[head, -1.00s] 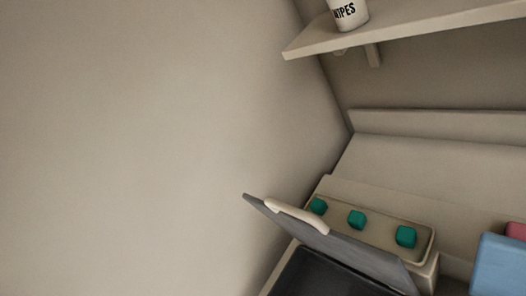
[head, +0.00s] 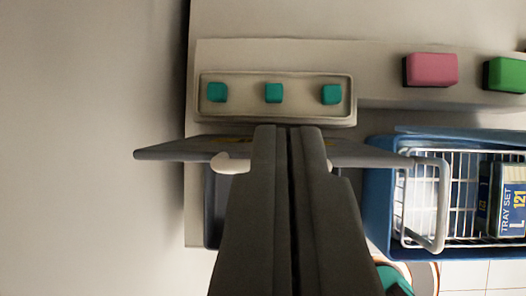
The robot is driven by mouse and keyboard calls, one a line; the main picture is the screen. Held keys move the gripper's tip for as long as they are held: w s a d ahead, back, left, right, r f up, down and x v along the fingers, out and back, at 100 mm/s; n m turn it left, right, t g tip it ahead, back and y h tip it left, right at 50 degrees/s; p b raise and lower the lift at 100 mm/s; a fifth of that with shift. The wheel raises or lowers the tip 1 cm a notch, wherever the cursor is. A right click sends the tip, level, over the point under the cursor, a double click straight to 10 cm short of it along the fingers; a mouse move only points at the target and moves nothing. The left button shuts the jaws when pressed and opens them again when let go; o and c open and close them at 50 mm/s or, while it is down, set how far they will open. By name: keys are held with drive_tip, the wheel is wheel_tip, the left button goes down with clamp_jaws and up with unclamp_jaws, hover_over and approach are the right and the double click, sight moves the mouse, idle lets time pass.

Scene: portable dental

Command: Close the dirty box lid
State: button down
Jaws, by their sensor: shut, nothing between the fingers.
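The dirty box (head: 213,215) is dark and open, and its left part shows below the lid. Its dark grey lid (head: 175,149) is raised and seen nearly edge-on, as a thin band across the picture. The pale lid handle (head: 231,163) shows just left of my gripper. My gripper (head: 288,130) is shut and empty. Its fingers cross in front of the middle of the lid, with the tips near the lid's far side. They hide much of the box and lid; I cannot tell whether they touch the lid.
A beige tray (head: 275,114) with three teal blocks (head: 273,93) lies behind the lid. A blue bin (head: 378,200) with a wire basket (head: 430,235) and a tray-set box (head: 503,200) stands right. Pink (head: 432,70) and green (head: 507,74) blocks are at upper right. A wall is left.

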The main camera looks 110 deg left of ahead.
drive_tip(key=x, duration=0.8)
drive_tip(key=shift+s+a+f, duration=0.1)
drive_tip(key=shift+s+f, duration=0.05)
drive_tip(key=shift+s, duration=0.9)
drive_tip(key=shift+s+a+f, duration=0.1)
drive_tip(key=shift+s+f, duration=0.05)
drive_tip(key=shift+s, duration=0.9)
